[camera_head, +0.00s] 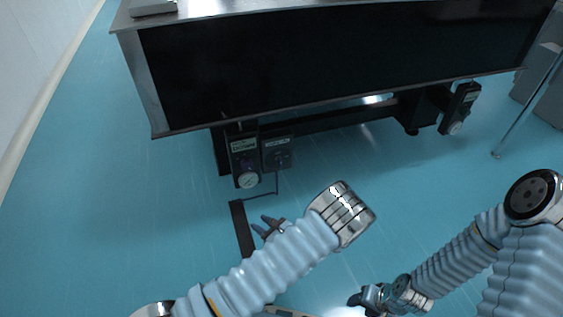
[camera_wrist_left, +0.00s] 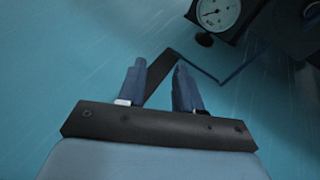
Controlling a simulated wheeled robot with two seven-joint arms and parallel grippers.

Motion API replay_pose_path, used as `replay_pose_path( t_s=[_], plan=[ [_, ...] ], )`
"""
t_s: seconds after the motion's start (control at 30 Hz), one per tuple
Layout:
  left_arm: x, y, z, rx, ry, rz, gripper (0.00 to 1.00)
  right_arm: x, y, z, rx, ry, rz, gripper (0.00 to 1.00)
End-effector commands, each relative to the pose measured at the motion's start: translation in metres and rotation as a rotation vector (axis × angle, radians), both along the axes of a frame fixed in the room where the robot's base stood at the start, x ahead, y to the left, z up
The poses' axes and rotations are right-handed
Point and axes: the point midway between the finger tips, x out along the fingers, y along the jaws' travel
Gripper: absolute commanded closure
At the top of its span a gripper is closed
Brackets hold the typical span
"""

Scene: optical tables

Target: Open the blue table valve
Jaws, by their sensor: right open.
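Under the table's left end, a dark valve unit (camera_head: 242,150) carries a round white gauge (camera_head: 248,181), with a small bluish-purple part above it; I cannot tell for sure that this is the blue valve. The gauge also shows at the top of the left wrist view (camera_wrist_left: 217,12), with a black knob (camera_wrist_left: 204,40) below it. My left gripper (camera_head: 268,226) is open and empty, below and slightly right of the gauge in the head view, apart from it. It also shows in the left wrist view (camera_wrist_left: 160,68). My right gripper (camera_head: 362,299) is open, low in the head view.
The large black-sided optical table (camera_head: 330,65) overhangs the units. A dark box (camera_head: 277,153) sits right of the valve unit. A thin line runs from there to a dark strip (camera_head: 241,228) on the floor. Another gauge unit (camera_head: 459,108) hangs farther right. Blue floor (camera_head: 140,215) is clear at left.

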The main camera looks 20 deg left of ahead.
Motion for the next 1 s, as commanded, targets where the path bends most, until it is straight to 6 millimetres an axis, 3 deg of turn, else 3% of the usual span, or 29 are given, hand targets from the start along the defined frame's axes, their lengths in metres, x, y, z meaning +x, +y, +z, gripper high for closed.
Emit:
replay_pose_path(
  t_s=[0.03,0.1,0.2,0.3,0.47,0.8,1.0],
  plan=[
    [0.025,-0.021,0.025,0.085,-0.05,-0.133,0.66,-0.002,0.003,0.012,0.005,0.002,0.002,0.49],
    [0.054,-0.05,0.05,0.188,-0.12,-0.293,0.66,-0.005,0.005,0.017,0.012,0.005,0.004,0.49],
    [0.075,-0.08,0.071,0.27,-0.184,-0.43,0.66,-0.007,0.008,0.021,0.017,0.008,0.005,0.49],
    [0.084,-0.089,0.078,0.3,-0.211,-0.479,0.66,-0.008,0.008,0.02,0.019,0.009,0.006,0.49],
    [0.102,-0.078,0.077,0.302,-0.214,-0.479,0.66,-0.008,0.009,0.018,0.019,0.009,0.007,0.49],
    [0.165,-0.034,0.076,0.299,-0.213,-0.476,0.66,-0.008,0.01,0.009,0.021,0.011,0.008,0.49],
    [0.189,-0.018,0.076,0.298,-0.211,-0.478,0.66,-0.008,0.01,0.006,0.022,0.011,0.009,0.49]
  ],
)
